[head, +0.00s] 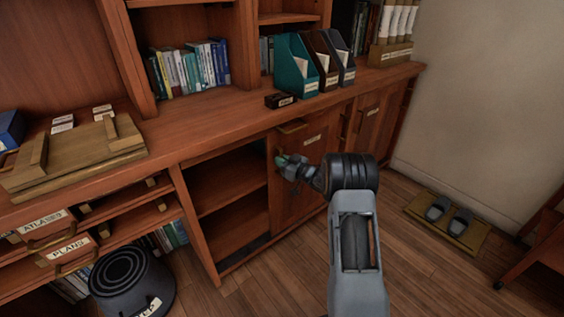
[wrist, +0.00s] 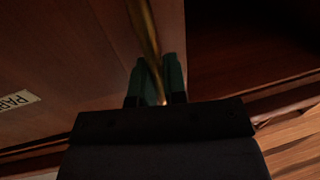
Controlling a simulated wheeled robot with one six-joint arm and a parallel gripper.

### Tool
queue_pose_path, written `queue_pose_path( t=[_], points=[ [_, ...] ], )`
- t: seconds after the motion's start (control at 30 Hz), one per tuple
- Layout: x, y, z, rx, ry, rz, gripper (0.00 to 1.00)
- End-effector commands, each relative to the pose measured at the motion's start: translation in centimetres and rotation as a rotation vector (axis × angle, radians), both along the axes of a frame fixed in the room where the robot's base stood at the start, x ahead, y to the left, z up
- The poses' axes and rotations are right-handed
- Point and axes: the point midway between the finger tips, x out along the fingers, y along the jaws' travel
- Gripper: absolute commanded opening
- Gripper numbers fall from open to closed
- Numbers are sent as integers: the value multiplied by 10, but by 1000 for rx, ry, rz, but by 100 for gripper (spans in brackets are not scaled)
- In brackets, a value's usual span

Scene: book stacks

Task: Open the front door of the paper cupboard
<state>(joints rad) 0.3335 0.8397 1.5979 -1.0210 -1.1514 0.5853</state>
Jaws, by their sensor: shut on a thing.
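The paper cupboard's door (head: 290,205) is a brown wooden panel in the counter's lower front. It bears a pale label (head: 312,140), which reads "PAP…" in the wrist view (wrist: 15,103), cut off by the frame edge. A long brass handle (wrist: 146,35) runs along the door near its edge. My gripper (head: 284,162) is at the door's left edge in the head view. In the wrist view its green fingertips (wrist: 157,82) are shut around the handle. The arm hides part of the door's right side.
Left of the door is an open, dark shelved compartment (head: 225,190). File holders (head: 297,65) and a small dark box (head: 280,100) stand on the counter. A black round step stool (head: 130,280) is at lower left. A mat with slippers (head: 447,222) lies right; floor between is clear.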

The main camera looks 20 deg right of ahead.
Motion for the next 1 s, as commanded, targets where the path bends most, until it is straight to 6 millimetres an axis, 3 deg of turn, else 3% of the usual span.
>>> queue_pose_path(
  t=[0.07, 0.1, 0.33, 0.67, 1.0],
  points=[
    [1, 1, 2, 0, -6, 0, 0],
    [1, 0, 2, 0, -6, 0, 16],
    [0, -3, 1, 0, -4, -4, 37],
    [-5, -7, 2, 1, -2, -6, 37],
    [-58, -40, 4, 1, 0, -8, 37]
  ],
)
